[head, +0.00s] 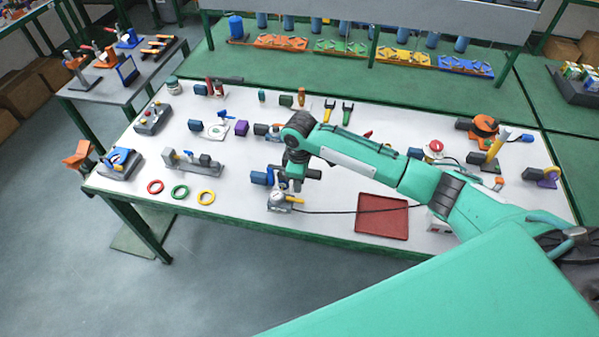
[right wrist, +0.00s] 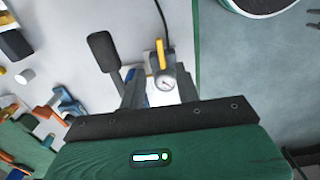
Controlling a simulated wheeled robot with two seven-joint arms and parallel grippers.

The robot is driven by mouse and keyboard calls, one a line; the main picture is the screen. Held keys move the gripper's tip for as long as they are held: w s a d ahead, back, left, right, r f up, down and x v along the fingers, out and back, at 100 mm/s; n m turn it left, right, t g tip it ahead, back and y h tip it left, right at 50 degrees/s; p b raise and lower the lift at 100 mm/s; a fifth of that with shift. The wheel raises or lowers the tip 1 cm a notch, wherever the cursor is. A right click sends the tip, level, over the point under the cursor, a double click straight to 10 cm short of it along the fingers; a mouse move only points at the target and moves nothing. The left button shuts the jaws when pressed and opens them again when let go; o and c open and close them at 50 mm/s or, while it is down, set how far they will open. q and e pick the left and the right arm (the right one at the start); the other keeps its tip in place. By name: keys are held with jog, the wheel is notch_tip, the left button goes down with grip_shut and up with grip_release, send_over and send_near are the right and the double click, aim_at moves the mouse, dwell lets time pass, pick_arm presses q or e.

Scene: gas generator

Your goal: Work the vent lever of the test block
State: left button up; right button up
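The test block (head: 281,204) stands near the front edge of the white table, with a round gauge on it and a black hose running off to the right. Its yellow lever (head: 295,199) sticks out to the right. In the right wrist view the gauge (right wrist: 167,83) and yellow lever (right wrist: 162,56) show just beyond the fingertips. My right gripper (head: 286,184) hangs down close behind the block. In the right wrist view its two grey fingers (right wrist: 160,90) stand apart, with the gauge seen between them; contact cannot be told. My left gripper is not in view.
A red tray (head: 382,216) lies right of the block. Red, green and yellow rings (head: 180,191) and a grey vise-like fixture (head: 193,164) lie to its left. A black-ended handle (right wrist: 103,50) stands beside the left finger. Several tools stand farther back on the table.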

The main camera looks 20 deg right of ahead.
notch_tip(320, 180, up, 5)
jog(key=shift+b, duration=0.45)
